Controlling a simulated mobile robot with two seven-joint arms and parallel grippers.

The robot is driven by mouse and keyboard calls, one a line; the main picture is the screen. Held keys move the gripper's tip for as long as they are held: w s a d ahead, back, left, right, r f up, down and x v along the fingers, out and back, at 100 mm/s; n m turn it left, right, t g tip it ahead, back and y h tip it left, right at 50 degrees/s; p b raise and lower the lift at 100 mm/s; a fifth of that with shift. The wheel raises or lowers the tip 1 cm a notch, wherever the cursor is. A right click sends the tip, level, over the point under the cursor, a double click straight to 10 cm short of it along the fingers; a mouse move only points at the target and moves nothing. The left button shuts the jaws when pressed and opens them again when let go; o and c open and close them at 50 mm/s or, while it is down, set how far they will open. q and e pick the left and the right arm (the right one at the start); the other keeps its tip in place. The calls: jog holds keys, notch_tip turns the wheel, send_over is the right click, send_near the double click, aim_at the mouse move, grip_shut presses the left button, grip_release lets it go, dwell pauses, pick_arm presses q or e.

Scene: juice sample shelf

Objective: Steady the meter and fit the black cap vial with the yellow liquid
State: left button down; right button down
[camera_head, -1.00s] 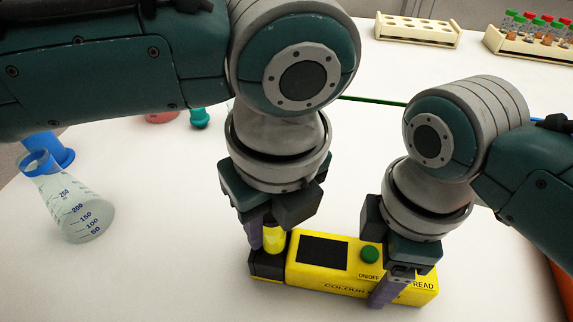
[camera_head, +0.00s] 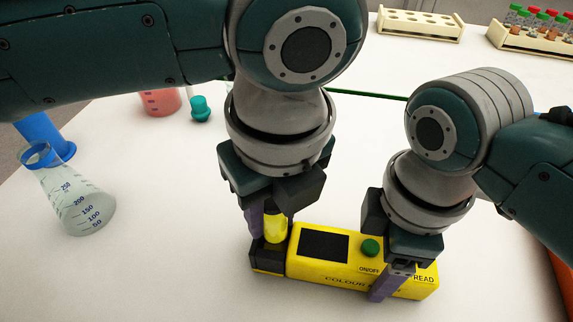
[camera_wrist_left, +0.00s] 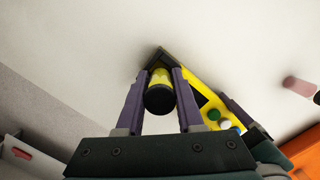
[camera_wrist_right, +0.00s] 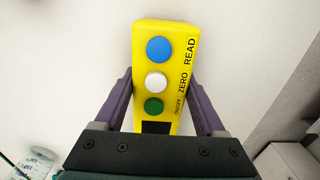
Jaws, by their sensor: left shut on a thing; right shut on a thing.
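The yellow colour meter (camera_head: 340,275) lies on the white table, with a dark screen, buttons and a black block at its left end (camera_head: 268,256). My left gripper (camera_head: 270,225) is shut on the vial with the yellow liquid (camera_head: 275,226), over that black end. In the left wrist view, the vial's black cap (camera_wrist_left: 159,99) faces the camera between the fingers (camera_wrist_left: 160,90). I cannot tell how deep the vial sits in the meter. My right gripper (camera_head: 392,280) is shut on the meter near its READ end; the right wrist view shows its fingers (camera_wrist_right: 160,95) on both sides of the body.
A conical flask (camera_head: 75,205) stands at the left, by a blue object (camera_head: 42,130). A red-liquid container (camera_head: 160,102) and a teal stopper (camera_head: 200,108) are farther back. A vial rack (camera_head: 530,40) and an emptier rack (camera_head: 420,25) stand at the back right.

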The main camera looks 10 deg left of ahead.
pick_arm(q)
jog(key=shift+c, duration=2.3)
grip_release()
jog(key=shift+r, duration=0.1)
jog(key=r, duration=0.8)
jog(key=s+d+r, duration=0.1)
jog(key=r, duration=0.2)
jog(key=shift+s+d+r, duration=0.1)
jog(key=shift+r, duration=0.3)
